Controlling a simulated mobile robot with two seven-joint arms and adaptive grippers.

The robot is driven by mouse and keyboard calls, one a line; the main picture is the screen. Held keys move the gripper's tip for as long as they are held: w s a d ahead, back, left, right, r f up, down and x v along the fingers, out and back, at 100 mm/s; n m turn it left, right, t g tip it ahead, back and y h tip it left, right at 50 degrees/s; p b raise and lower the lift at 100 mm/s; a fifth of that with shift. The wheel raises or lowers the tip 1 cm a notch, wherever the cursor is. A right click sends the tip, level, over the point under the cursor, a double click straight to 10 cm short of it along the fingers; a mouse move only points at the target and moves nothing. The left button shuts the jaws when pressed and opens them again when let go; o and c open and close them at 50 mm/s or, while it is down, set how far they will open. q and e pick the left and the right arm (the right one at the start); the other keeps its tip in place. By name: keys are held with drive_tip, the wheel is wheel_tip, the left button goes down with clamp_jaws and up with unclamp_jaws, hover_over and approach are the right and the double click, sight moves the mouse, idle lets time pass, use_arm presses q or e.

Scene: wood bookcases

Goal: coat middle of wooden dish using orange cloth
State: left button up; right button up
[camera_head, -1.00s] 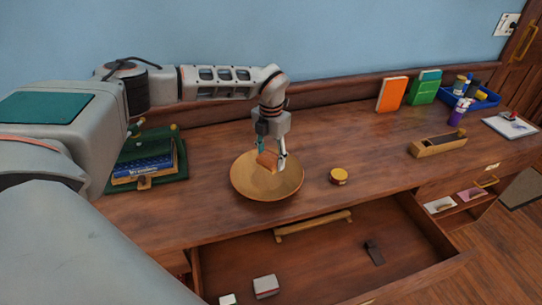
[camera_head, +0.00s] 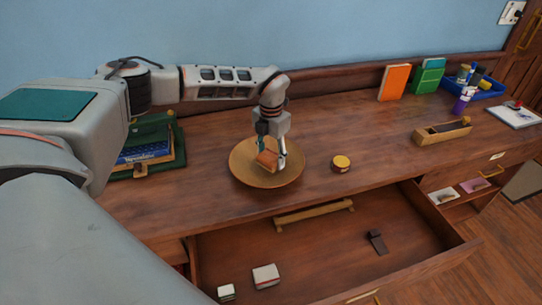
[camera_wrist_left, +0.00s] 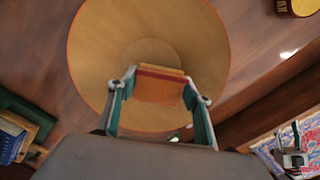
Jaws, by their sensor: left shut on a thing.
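The wooden dish (camera_head: 243,172) is round and shallow and sits on the desk top. It also fills the upper middle of the left wrist view (camera_wrist_left: 100,60). My left gripper (camera_head: 271,158) points down over the dish, its fingers shut on the folded orange cloth (camera_head: 266,160). In the left wrist view the cloth (camera_wrist_left: 160,88) sits between the two fingers (camera_wrist_left: 158,98), over the dish near its middle. I cannot tell whether the cloth touches the dish. My right gripper is in neither view.
A yellow-lidded tin (camera_head: 341,163) stands right of the dish. Books (camera_head: 147,152) lie to the left. A wooden plane-like block (camera_head: 442,131), a blue tray (camera_head: 490,90) and upright orange (camera_head: 394,82) and green books stand right. An open drawer (camera_head: 330,240) with small items juts out in front.

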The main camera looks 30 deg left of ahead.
sight(268, 152)
use_arm(q)
drive_tip(key=shift+f+b, duration=0.4)
drive_tip(key=shift+f, duration=0.6)
idle(0.4)
drive_tip(key=shift+w+a+r, duration=0.1)
drive_tip(key=shift+w+a, duration=1.1)
drive_tip(key=shift+a, duration=0.15)
drive_tip(key=shift+p, duration=0.4)
drive_tip(key=shift+s+d+p, duration=0.65)
drive_tip(key=shift+p, duration=0.2)
drive_tip(key=shift+s+d+p, duration=0.55)
drive_tip(key=shift+d, duration=0.1)
